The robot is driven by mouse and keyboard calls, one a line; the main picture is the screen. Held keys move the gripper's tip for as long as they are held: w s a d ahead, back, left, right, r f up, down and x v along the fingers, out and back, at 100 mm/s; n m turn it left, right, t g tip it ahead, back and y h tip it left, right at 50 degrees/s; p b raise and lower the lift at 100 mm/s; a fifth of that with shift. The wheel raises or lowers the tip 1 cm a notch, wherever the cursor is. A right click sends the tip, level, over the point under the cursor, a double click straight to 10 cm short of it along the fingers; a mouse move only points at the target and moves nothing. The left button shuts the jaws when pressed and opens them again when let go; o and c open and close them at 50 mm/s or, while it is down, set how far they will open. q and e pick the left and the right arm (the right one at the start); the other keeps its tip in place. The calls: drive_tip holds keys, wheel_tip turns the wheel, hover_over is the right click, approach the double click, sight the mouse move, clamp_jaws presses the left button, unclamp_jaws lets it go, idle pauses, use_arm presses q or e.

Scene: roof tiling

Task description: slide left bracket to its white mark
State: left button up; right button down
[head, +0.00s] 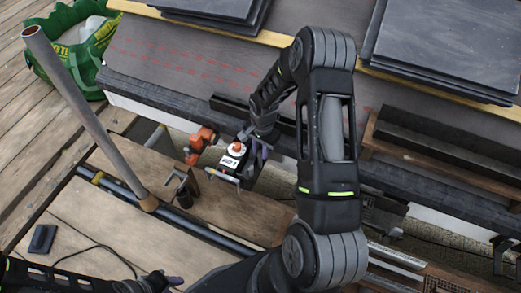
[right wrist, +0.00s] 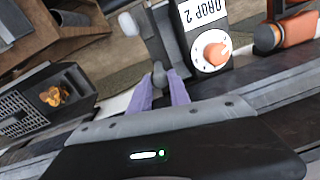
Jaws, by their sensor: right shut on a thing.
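My right gripper (head: 258,156) reaches down to the eave beside a dark box with an orange knob (head: 235,149). In the right wrist view its purple fingertips (right wrist: 162,92) are shut on a small grey stem of a dark grey bracket (right wrist: 166,38). The bracket stands against the box labelled "DROP 2" (right wrist: 203,14), and the arm and fingers partly hide it in the head view. I cannot make out a white mark.
An orange clamp-like tool (head: 200,141) sits left of the box. A grey scaffold pole (head: 90,115) rises at the left, near a green bag (head: 75,45). Stacked slates (head: 450,45) lie on the roof. A wooden tray (head: 440,160) is at the right.

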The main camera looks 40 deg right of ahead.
drive_tip(key=shift+s, duration=0.1)
drive_tip(key=s+d, duration=0.1)
drive_tip(key=s, duration=0.2)
drive_tip(key=shift+d, duration=0.35)
drive_tip(key=c, duration=1.2)
unclamp_jaws()
drive_tip(key=shift+r, duration=0.1)
wheel_tip(320, 180, up, 8)
drive_tip(key=p, duration=0.1)
drive_tip(key=shift+p, duration=0.4)
